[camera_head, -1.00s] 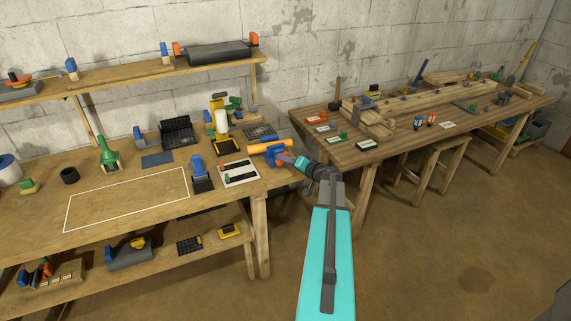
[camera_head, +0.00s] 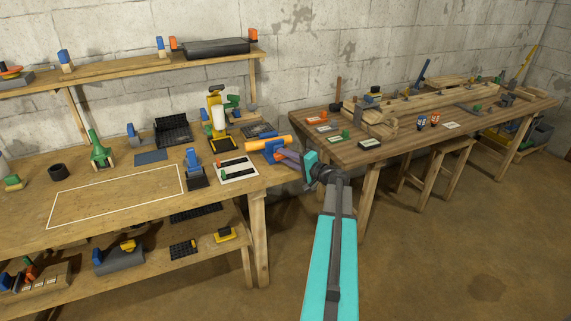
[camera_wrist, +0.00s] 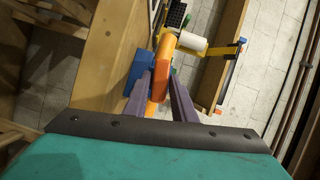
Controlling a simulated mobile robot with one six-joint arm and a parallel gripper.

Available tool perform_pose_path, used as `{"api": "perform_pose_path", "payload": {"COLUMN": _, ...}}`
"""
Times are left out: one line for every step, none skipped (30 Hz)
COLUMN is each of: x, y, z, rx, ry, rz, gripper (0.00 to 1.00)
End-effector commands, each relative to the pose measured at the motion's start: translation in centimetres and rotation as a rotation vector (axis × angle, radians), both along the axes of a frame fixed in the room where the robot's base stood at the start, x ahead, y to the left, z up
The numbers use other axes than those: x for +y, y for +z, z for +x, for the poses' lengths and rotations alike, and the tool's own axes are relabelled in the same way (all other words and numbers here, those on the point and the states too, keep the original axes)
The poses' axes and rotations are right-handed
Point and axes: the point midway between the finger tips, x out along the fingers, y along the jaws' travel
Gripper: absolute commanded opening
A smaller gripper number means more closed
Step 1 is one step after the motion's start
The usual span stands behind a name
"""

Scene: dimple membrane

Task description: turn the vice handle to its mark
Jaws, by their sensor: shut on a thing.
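A vice with a blue body (camera_head: 272,156) and an orange bar (camera_head: 262,144) sits at the right end of the left workbench. My gripper (camera_head: 282,153) reaches it from the right in the head view. In the wrist view the two purple fingers of my gripper (camera_wrist: 160,90) are on either side of the orange handle (camera_wrist: 160,82), shut on it. The blue vice body (camera_wrist: 141,68) is just left of the fingers there. The fingers hide part of the handle, and I cannot make out its mark.
A yellow tool with a white roll (camera_head: 218,118) stands behind the vice; its white roll (camera_wrist: 194,41) also shows in the wrist view. A white panel with black strips (camera_head: 237,170) lies left of the vice. The second bench (camera_head: 395,146) stands at the right, beyond a gap.

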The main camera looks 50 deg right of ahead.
Motion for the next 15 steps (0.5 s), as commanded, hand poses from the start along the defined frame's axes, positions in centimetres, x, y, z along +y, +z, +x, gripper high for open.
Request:
{"api": "perform_pose_path", "payload": {"x": 0.03, "y": -0.63, "z": -0.02, "rx": -0.011, "ry": 0.001, "rz": 0.027, "gripper": 0.01}}
{"api": "perform_pose_path", "payload": {"x": 0.02, "y": -0.65, "z": -0.02, "rx": -0.018, "ry": 0.001, "rz": 0.046, "gripper": 0.01}}
{"api": "perform_pose_path", "payload": {"x": 0.02, "y": -0.7, "z": -0.03, "rx": -0.027, "ry": 0.001, "rz": 0.07, "gripper": 0.01}}
{"api": "perform_pose_path", "payload": {"x": 0.02, "y": -0.72, "z": -0.02, "rx": -0.035, "ry": 0.001, "rz": 0.089, "gripper": 0.01}}
{"api": "perform_pose_path", "payload": {"x": 0.01, "y": -0.73, "z": -0.02, "rx": -0.044, "ry": 0.001, "rz": 0.108, "gripper": 0.01}}
{"api": "perform_pose_path", "payload": {"x": 0.02, "y": -0.76, "z": -0.02, "rx": -0.054, "ry": 0.001, "rz": 0.134, "gripper": 0.01}}
{"api": "perform_pose_path", "payload": {"x": 0.03, "y": -0.79, "z": -0.02, "rx": -0.062, "ry": 0.001, "rz": 0.155, "gripper": 0.01}}
{"api": "perform_pose_path", "payload": {"x": 0.03, "y": -0.8, "z": -0.02, "rx": -0.071, "ry": 0.001, "rz": 0.175, "gripper": 0.01}}
{"api": "perform_pose_path", "payload": {"x": 0.04, "y": -0.82, "z": -0.03, "rx": -0.082, "ry": 0.001, "rz": 0.204, "gripper": 0.01}}
{"api": "perform_pose_path", "payload": {"x": 0.04, "y": -0.84, "z": -0.02, "rx": -0.09, "ry": 0.001, "rz": 0.224, "gripper": 0.01}}
{"api": "perform_pose_path", "payload": {"x": 0.05, "y": -0.85, "z": -0.03, "rx": -0.099, "ry": 0.001, "rz": 0.246, "gripper": 0.01}}
{"api": "perform_pose_path", "payload": {"x": 0.06, "y": -0.86, "z": -0.02, "rx": -0.112, "ry": 0.001, "rz": 0.276, "gripper": 0.01}}
{"api": "perform_pose_path", "payload": {"x": 0.06, "y": -0.89, "z": -0.02, "rx": -0.12, "ry": 0.001, "rz": 0.297, "gripper": 0.01}}
{"api": "perform_pose_path", "payload": {"x": 0.06, "y": -0.89, "z": -0.02, "rx": -0.129, "ry": 0.001, "rz": 0.321, "gripper": 0.01}}
{"api": "perform_pose_path", "payload": {"x": 0.07, "y": -0.91, "z": -0.02, "rx": -0.142, "ry": 0.001, "rz": 0.352, "gripper": 0.01}}
